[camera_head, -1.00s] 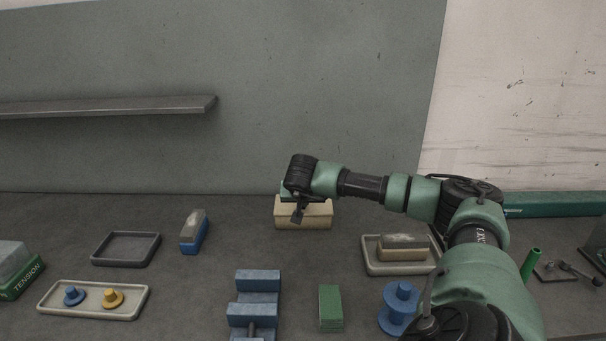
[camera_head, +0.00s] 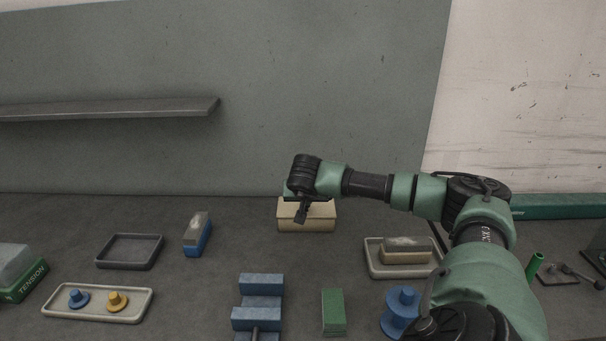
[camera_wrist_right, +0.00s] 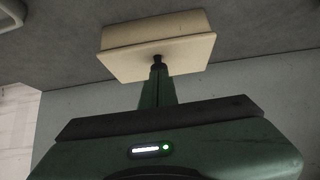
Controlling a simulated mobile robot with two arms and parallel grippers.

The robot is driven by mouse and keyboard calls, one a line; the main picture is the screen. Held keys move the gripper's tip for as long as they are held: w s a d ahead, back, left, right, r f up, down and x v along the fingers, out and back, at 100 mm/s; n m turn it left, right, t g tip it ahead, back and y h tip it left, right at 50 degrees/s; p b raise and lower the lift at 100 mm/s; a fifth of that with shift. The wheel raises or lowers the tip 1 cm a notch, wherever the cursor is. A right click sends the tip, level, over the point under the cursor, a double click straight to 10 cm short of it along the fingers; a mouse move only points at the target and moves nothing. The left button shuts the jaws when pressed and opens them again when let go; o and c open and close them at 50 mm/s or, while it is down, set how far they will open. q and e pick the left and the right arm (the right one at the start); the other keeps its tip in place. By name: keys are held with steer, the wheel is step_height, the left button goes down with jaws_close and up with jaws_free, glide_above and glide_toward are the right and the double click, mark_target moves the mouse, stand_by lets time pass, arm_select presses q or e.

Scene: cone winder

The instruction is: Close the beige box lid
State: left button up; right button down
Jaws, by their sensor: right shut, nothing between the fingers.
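The beige box (camera_head: 306,225) stands at the back of the table, near the grey wall panel. Its lid (camera_head: 318,208) looks down flat on the box; I cannot tell whether a small gap remains. My right gripper (camera_head: 300,216) is shut and empty, pointing down at the lid and hiding part of its left side. In the right wrist view the shut fingertips (camera_wrist_right: 157,60) are at the beige lid (camera_wrist_right: 180,56); whether they touch it is unclear. My left gripper is not in view.
A beige tray (camera_head: 372,268) with a brush-like block is right of the box. A blue-based brush (camera_head: 197,236) and an empty dark tray (camera_head: 128,262) are to its left. A blue fixture (camera_head: 260,285), green block (camera_head: 333,310) and blue spool (camera_head: 401,310) stand in front.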

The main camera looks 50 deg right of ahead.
steer(key=s+a+f+b, duration=0.1)
steer(key=s+a+b, duration=0.3)
steer(key=s+a, duration=0.2)
steer(key=shift+a, duration=0.85)
steer(key=shift+f, duration=0.1)
